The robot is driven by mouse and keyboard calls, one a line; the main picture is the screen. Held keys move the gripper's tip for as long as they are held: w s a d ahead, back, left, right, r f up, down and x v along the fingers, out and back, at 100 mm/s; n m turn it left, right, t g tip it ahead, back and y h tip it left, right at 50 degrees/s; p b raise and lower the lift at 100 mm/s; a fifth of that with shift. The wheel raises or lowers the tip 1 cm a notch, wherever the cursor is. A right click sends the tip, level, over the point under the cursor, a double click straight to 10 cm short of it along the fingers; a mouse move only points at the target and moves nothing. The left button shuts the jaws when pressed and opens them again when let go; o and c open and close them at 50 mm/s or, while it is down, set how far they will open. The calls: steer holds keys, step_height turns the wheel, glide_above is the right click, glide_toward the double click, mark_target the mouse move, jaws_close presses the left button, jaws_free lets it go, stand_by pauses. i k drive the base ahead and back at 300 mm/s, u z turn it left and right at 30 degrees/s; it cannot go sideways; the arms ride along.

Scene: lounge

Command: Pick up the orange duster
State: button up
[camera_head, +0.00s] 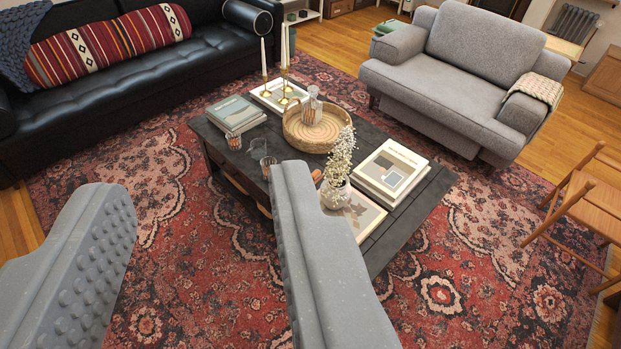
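My gripper (203,180) is open. I cannot make out an orange duster for certain. Small orange-brown items show by the right fingertip, and an orange-tan shape (265,211) shows low at the table's near side. They are too small or too covered to identify.
The table holds books (235,113), a round basket tray (335,135), candlesticks and a flower vase (334,195). A black sofa (205,52) stands at left, a grey armchair (435,85) behind, a wooden chair (585,200) at right. Patterned rug (180,260) lies open in front.

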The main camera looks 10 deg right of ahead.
mark_target(316, 176)
steer(key=u, duration=0.15)
steer(key=i, duration=2.7)
steer(key=u, duration=0.1)
